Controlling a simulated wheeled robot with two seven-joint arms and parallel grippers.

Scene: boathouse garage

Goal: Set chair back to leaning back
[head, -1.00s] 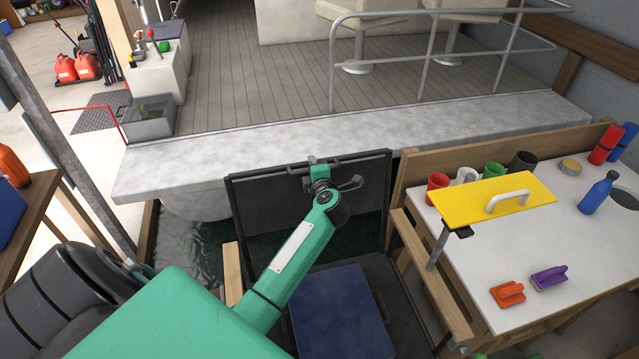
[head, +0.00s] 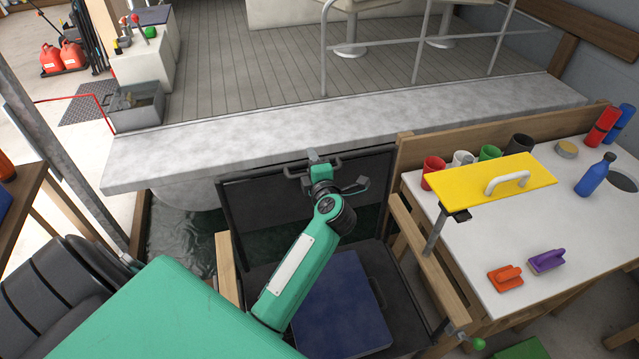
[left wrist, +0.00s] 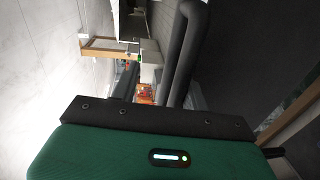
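The chair has a dark framed back (head: 262,207), a blue seat cushion (head: 342,300) and wooden armrests (head: 430,258). The back stands fairly upright behind the seat. My left gripper (head: 322,172) is at the top edge of the back, by a dark handle-like bar. In the left wrist view a bent black tube (left wrist: 183,50) runs close in front of the gripper body, beside a dark panel. I cannot tell whether the fingers are closed on it. My right gripper is not in view. A green knob (head: 478,344) shows near the right armrest's front.
A white-topped table (head: 500,235) stands close on the right with mugs, a yellow float, a blue bottle (head: 596,175) and two brushes. A pale boat edge (head: 250,150) lies behind the chair, with water (head: 185,235) below. A metal post (head: 60,165) stands left.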

